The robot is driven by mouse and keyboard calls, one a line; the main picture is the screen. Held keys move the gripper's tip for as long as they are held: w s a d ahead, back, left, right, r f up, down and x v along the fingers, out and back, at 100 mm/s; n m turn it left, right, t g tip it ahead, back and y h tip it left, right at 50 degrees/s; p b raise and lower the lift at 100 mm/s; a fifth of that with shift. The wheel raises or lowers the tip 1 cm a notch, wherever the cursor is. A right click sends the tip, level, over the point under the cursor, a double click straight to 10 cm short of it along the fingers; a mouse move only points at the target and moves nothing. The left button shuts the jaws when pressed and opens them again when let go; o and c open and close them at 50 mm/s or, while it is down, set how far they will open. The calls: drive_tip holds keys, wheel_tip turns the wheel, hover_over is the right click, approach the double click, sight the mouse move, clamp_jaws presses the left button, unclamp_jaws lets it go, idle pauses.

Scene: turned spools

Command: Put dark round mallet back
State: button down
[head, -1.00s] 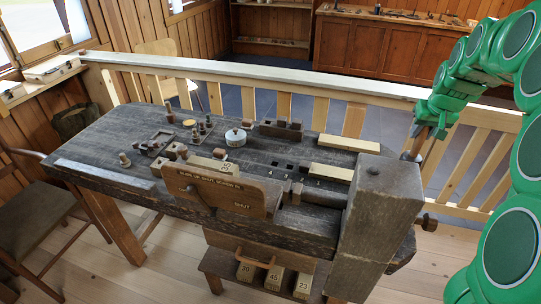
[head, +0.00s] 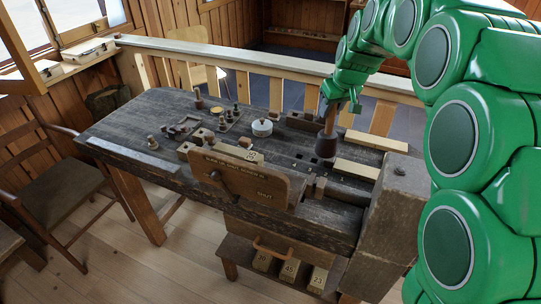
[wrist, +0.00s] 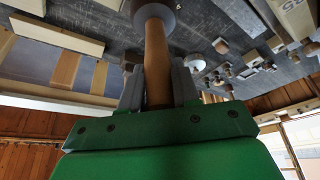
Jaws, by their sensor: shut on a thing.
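The dark round mallet (head: 326,146) hangs head down from my gripper (head: 340,97), over the right half of the workbench. Its wooden handle (wrist: 157,62) is between the two grey fingers of my gripper (wrist: 158,90) in the wrist view, and the dark head is at that view's top edge. My gripper is shut on the handle. The mallet looks nearly upright in the head view. I cannot tell whether its head touches the bench top or hangs just above it.
The dark workbench (head: 150,118) holds a white round tin (head: 262,128), a dark block (head: 302,121) behind the mallet, and pale wooden bars (head: 376,141) to its right. An upright wooden board (head: 240,180) stands at the front. A pale railing (head: 270,67) runs behind.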

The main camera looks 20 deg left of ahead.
drive_tip(key=s+a+n+y, duration=0.1)
drive_tip(key=s+a+n, duration=0.35)
drive_tip(key=a, duration=0.95)
drive_tip(key=w+a+f+m, duration=0.1)
drive_tip(key=w+a+f, duration=0.6)
drive_tip(key=f, duration=0.5)
drive_tip(key=shift+w+a+f+g, duration=0.2)
drive_tip(key=shift+w+f+g, duration=0.2)
drive_tip(key=shift+w, duration=0.95)
drive_tip(key=shift+m, duration=0.25)
drive_tip(key=c, duration=0.8)
unclamp_jaws()
drive_tip(key=shift+f, duration=0.1)
